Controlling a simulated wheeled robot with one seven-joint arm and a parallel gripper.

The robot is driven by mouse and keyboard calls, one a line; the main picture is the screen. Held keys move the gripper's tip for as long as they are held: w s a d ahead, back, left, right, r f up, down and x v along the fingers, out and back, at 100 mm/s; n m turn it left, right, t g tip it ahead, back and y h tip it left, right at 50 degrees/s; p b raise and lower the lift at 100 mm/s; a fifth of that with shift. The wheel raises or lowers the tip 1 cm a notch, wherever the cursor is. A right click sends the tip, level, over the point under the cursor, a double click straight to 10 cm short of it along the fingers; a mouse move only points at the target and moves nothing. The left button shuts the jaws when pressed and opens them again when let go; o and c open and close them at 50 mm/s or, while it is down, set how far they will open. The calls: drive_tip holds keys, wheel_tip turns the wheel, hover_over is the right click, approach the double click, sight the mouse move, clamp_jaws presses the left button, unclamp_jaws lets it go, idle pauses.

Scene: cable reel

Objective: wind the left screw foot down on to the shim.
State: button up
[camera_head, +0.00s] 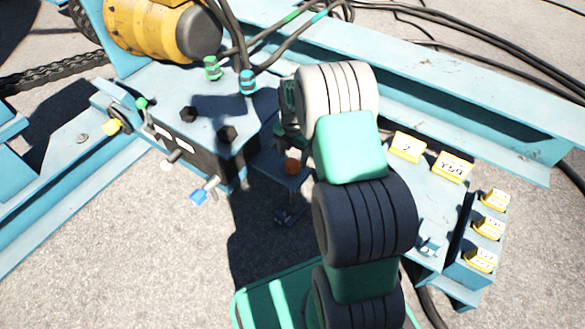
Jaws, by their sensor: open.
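The left screw foot seems to be the upright part at the middle. An orange knob (292,166) sits over a dark blue bracket plate (268,168) there, and a small foot end (286,215) shows below it in shadow. I cannot make out the shim or the gap to it. My arm comes up from the bottom and bends over at a white joint. My gripper (289,130) is open, partly hidden behind that joint, just above the orange knob. It looks apart from the knob, but its fingertips are not clear.
A blue valve box (205,110) with black knobs and levers stands left of my gripper, with hoses (285,45) rising behind it. A yellow motor (150,30) is beyond. A blue panel with yellow tags (451,168) lies to the right. Bare ground (130,250) is open at lower left.

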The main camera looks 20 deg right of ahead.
sight(292, 163)
wheel_tip(292, 163, down, 4)
drive_tip(key=shift+b, duration=0.6)
drive_tip(key=shift+c, duration=0.5)
drive_tip(key=shift+r, duration=0.1)
drive_tip(key=c, duration=1.2)
